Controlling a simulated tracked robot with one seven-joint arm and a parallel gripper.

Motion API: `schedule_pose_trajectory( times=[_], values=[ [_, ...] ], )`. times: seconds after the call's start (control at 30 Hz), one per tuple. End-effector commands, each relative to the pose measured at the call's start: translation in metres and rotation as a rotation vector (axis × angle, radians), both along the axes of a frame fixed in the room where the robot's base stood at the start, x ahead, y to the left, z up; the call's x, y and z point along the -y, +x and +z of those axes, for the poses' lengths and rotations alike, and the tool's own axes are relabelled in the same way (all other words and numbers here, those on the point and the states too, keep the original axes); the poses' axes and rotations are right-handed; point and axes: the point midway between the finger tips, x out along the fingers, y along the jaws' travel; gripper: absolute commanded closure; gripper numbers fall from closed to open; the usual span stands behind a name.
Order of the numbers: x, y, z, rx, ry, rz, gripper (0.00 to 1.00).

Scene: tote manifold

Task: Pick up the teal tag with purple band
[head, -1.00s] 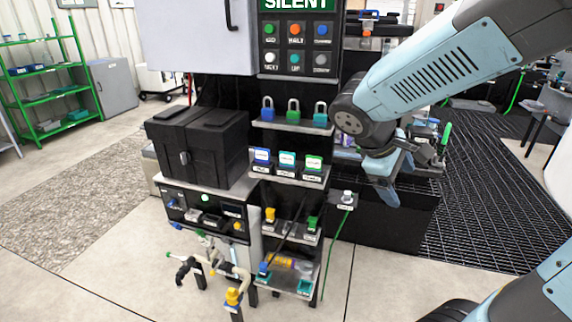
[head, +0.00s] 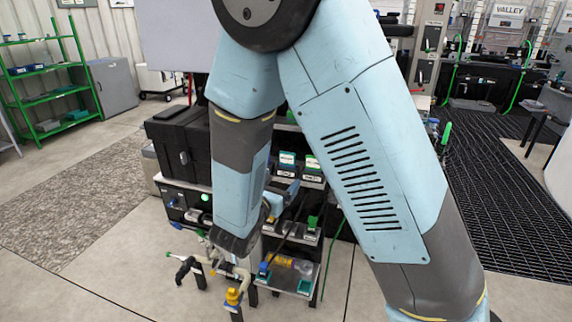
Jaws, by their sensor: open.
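A small teal tag (head: 287,159) with a white label face stands on the tag shelf in the middle of the head view. It is too small to make out a purple band. A green tag (head: 312,163) stands to its right. My gripper (head: 284,190) shows partly, just right of my forearm and just below the tag shelf in the picture. It is open. Its fingertips are hard to make out and I see nothing held. My forearm hides the shelf's left part, including the blue tag's place.
A black case (head: 180,145) stands left of my forearm. Below are a lower shelf with a yellow cylinder (head: 282,261), a green-topped part (head: 311,223) and a pipe with a yellow valve (head: 233,297). The floor at left is clear.

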Motion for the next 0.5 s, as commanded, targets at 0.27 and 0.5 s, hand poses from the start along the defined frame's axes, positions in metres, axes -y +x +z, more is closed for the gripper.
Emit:
schedule_pose_trajectory(
  times=[0.27, 0.5],
  values=[
    [-0.028, 0.004, -0.014, 0.007, -0.07, 0.105, 0.15],
    [-0.013, 0.041, -0.013, 0.005, -0.069, 0.102, 0.15]
  ],
)
